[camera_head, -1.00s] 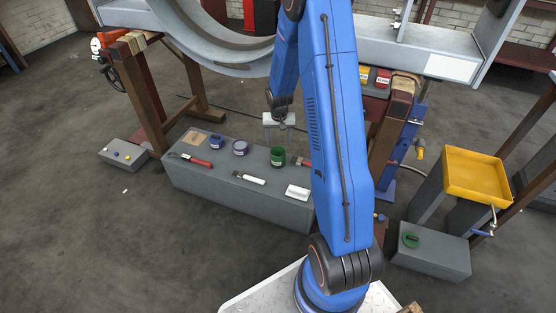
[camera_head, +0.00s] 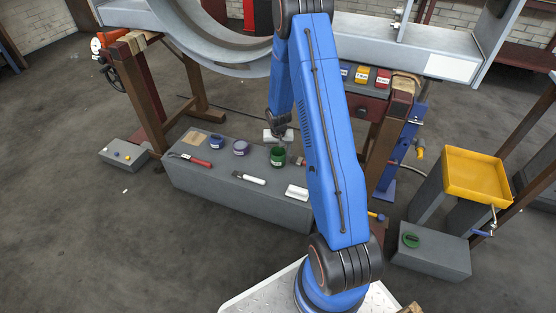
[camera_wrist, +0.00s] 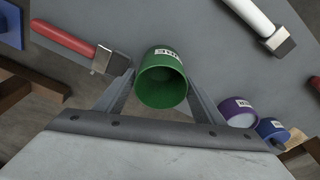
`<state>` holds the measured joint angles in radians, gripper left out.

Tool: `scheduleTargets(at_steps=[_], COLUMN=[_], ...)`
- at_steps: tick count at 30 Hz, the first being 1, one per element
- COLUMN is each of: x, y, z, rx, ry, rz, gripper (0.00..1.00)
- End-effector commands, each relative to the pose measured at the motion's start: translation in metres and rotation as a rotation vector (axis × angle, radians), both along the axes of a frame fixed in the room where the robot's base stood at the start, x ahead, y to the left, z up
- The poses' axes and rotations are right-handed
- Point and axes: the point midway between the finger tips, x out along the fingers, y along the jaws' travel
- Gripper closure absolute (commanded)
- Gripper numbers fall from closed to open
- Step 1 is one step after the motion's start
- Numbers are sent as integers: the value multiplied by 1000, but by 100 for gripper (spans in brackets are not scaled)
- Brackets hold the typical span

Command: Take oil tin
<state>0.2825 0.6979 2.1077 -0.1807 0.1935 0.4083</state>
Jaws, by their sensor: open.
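A green open-topped tin (camera_head: 278,157) stands upright on the grey bench, with a small white label too blurred to read for sure. A purple tin (camera_head: 240,148) and a blue tin (camera_head: 217,143) stand to its left. My gripper (camera_head: 279,140) is directly at the green tin, pointing down. In the wrist view the open fingers of my gripper (camera_wrist: 160,84) lie on either side of the green tin (camera_wrist: 162,92), with its dark hollow inside visible. Whether the fingers touch it I cannot tell. The purple tin (camera_wrist: 237,111) and blue tin (camera_wrist: 271,128) show beyond the right finger.
A red-handled tool (camera_wrist: 66,40) lies close beside the left finger. A white-handled brush (camera_head: 249,179), another red-handled tool (camera_head: 195,161) and a white block (camera_head: 297,192) lie on the grey bench (camera_head: 230,195). A yellow tray (camera_head: 476,176) stands at the right.

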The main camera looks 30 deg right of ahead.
Motion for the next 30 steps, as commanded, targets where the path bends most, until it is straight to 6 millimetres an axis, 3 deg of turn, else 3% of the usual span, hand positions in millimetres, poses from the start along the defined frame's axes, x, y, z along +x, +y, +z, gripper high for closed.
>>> scheduleTargets(at_steps=[7, 15, 20, 30], x=[4, 5, 5, 5], y=[-1, -1, -1, -1], z=[-30, -33, -33, -29], rx=[0, 0, 0, 0], ry=[1, -1, -1, -1], rz=[1, 0, 0, 0], gripper=[37, 37, 70, 70])
